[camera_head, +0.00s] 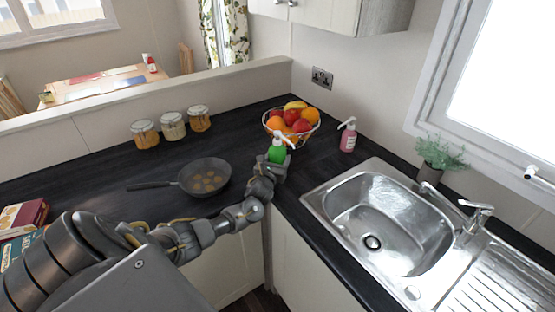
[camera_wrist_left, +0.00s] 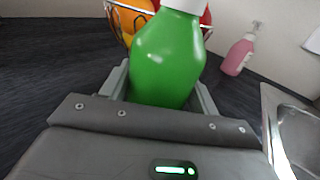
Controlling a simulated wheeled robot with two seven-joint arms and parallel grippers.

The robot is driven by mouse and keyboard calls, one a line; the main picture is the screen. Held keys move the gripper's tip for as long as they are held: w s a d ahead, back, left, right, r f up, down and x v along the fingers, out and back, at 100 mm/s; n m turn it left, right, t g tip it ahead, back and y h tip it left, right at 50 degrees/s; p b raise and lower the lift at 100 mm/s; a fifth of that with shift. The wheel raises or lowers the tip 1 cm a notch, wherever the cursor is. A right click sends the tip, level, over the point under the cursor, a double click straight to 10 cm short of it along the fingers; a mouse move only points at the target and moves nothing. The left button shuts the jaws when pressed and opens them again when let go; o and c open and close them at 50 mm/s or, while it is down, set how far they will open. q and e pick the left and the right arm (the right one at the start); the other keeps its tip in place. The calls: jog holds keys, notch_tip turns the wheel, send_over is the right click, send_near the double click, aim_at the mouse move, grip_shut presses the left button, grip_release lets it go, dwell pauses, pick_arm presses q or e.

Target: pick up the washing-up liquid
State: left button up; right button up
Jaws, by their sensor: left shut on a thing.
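The washing-up liquid is a green bottle (camera_head: 277,153) with a white top, in front of the fruit bowl in the head view. It fills the middle of the left wrist view (camera_wrist_left: 168,60), upright between the jaws. My left gripper (camera_head: 268,170) is shut on the green bottle. The bottle's lower part is hidden by the gripper, so I cannot tell whether its base touches the worktop. My right gripper is not in view.
A wire fruit bowl (camera_head: 307,132) stands right behind the bottle. A pink pump bottle (camera_head: 348,138) and the sink (camera_head: 385,225) are to the right. A frying pan (camera_head: 205,177) and several jars (camera_head: 173,126) are to the left. Dark worktop (camera_head: 105,170) is clear between them.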

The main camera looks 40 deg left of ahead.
aim_at(279, 144)
pick_arm(q)
jog(key=shift+r, duration=0.1)
jog(key=shift+c, duration=0.9)
jog(key=shift+r, duration=0.1)
jog(key=shift+r, duration=0.25)
notch_tip(279, 144, up, 2)
jog(key=shift+r+b, duration=0.1)
jog(key=shift+b, duration=0.65)
jog(key=s+r, duration=0.1)
jog(key=s+d+r, duration=0.1)
jog(key=r, duration=0.1)
jog(key=s+d+r, duration=0.1)
jog(key=shift+s+d+r, duration=0.15)
jog(key=shift+r, duration=0.25)
jog(key=s+d+r+b, duration=0.2)
jog(key=s+d+r, duration=0.3)
jog(key=s, duration=0.3)
jog(key=shift+d+r, duration=0.15)
jog(key=shift+d, duration=0.2)
